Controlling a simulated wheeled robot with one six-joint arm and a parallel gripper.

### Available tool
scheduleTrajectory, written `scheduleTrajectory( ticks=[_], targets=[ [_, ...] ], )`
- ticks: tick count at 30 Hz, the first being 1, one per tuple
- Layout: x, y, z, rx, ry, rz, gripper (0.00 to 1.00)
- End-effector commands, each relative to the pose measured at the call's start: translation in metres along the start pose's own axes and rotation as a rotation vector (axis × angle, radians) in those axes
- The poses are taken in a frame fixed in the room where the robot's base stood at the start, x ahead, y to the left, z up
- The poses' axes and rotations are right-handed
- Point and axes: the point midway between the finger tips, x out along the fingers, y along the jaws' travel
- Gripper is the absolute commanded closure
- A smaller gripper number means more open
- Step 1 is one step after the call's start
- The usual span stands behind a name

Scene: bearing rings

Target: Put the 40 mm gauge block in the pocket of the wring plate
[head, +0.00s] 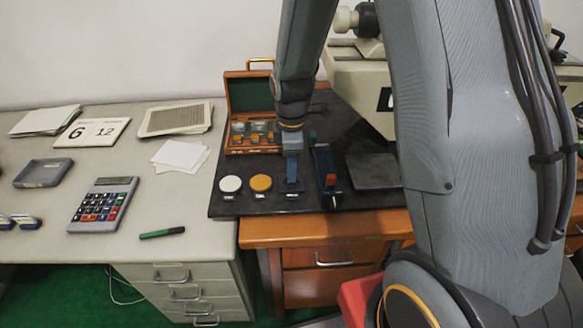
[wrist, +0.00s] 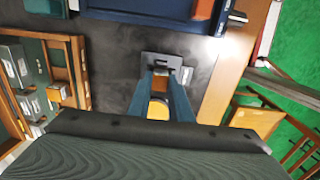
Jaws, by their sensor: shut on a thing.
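My gripper (head: 292,181) points down over the dark stone plate, with its blue fingers close together. In the wrist view my gripper (wrist: 161,80) is shut on a small block (wrist: 160,85), whose orange-brown face shows between the fingers. I take it for the 40 mm gauge block; no size mark is readable. Just beneath the fingertips is a small grey plate, the wring plate (wrist: 147,60), with a pale label; it also shows in the head view (head: 281,190). The fingers hide the pocket, so I cannot tell whether the block is in it or above it.
An open wooden case (head: 233,146) with several blocks stands behind, left of my gripper. A white disc (head: 230,184) and a yellow disc (head: 261,183) lie to the left. A blue-sided stand (head: 322,165) is close on the right, with a dark square plate (head: 373,171) beyond.

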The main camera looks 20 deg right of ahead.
Motion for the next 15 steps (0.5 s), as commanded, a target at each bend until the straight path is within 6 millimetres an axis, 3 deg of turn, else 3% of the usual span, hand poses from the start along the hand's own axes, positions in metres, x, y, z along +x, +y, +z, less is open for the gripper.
scheduleTrajectory(
  ticks=[15],
  targets=[
    [0.0050,0.0000,0.0000,0.000,0.000,0.000,1.00]
  ],
)
